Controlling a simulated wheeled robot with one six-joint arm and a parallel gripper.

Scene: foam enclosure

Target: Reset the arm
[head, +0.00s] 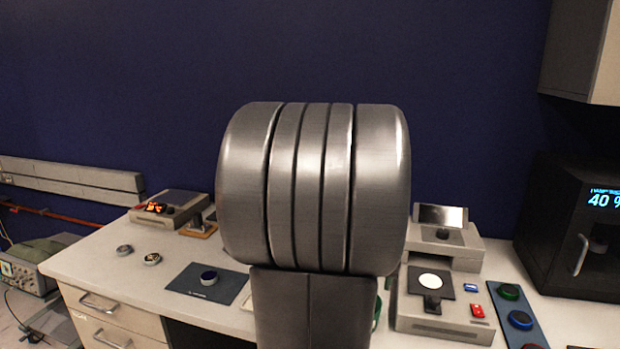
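A large grey metal rounded part with a column below it, which looks like a link of my own arm, fills the middle of the head view. It stands in front of the white bench (90,262) and hides the bench's centre. My gripper does not show in this view, so its opening and anything in it cannot be seen.
Left on the bench are a device with an orange display (170,208), two small round pieces and a dark mat (233,284) bearing a dark disc. Right are a grey instrument (462,262), a blue panel (512,301) with coloured buttons and a black machine (560,240). A cabinet (580,50) hangs upper right.

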